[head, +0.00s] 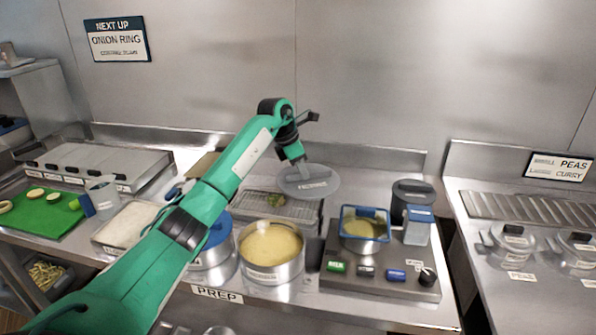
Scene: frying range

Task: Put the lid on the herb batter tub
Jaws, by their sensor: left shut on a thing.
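My left gripper (301,164) is shut on a round grey lid (294,190) with a small pale label. It holds the lid in the air above the wire rack, behind and to the right of an open round metal tub. The open tub (272,278) holds yellow batter and has a label on its front, too small to read. A second tub (212,262) with a blue top stands just left of it, partly hidden by my left arm. I cannot tell by label which tub is the herb batter. My right gripper is out of view.
A wire rack (250,205) lies behind the tubs. A fryer with a blue-rimmed basket (346,213) and dark containers stands to the right. A pale tray (112,235) and green board (45,217) are at left. Lidded pots (512,240) stand on the right counter.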

